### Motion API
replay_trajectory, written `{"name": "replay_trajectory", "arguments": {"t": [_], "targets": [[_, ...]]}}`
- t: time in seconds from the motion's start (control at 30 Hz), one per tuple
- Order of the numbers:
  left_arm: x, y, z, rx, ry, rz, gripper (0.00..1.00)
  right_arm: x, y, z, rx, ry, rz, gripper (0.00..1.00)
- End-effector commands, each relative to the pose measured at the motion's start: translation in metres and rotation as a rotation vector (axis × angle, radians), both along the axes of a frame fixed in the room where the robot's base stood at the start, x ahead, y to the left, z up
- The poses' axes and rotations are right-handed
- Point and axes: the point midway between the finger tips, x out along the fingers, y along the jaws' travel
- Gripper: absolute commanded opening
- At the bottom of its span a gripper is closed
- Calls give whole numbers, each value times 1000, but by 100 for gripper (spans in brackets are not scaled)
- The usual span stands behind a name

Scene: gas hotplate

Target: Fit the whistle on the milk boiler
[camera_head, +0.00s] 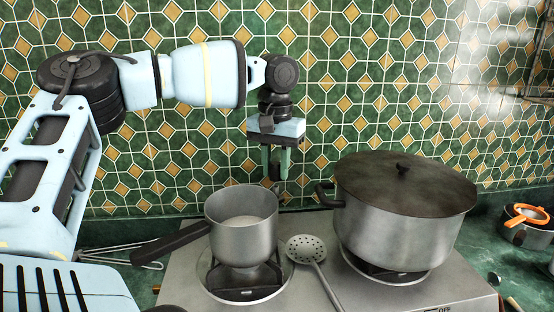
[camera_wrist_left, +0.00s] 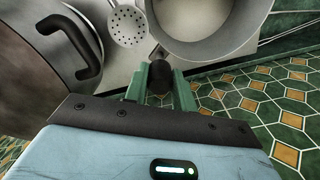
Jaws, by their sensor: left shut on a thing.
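The milk boiler (camera_head: 241,236) is a steel pan with a long dark handle pointing left. It stands upright on the left burner with something pale inside. My left gripper (camera_head: 276,171) points down above and behind its right rim. Its green fingers are shut on a small dark piece, seemingly the whistle (camera_wrist_left: 160,71), apart from the pan in the head view. The milk boiler also shows at the top of the left wrist view (camera_wrist_left: 205,44). The fingers hide part of the whistle. My right gripper is not in view.
A large lidded pot (camera_head: 398,226) stands on the right burner. A perforated skimmer (camera_head: 306,249) lies between the burners on the hotplate (camera_head: 183,275). A wire whisk (camera_head: 108,255) lies at left. The tiled wall is close behind. A small pan with orange (camera_head: 531,230) is far right.

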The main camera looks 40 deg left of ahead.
Motion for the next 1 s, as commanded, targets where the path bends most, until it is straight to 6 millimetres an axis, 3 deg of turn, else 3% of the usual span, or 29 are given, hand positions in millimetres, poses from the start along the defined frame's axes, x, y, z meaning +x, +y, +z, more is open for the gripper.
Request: {"name": "replay_trajectory", "arguments": {"t": [1.0], "targets": [[0,0,-2,0,-2,0,4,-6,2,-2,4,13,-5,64]]}}
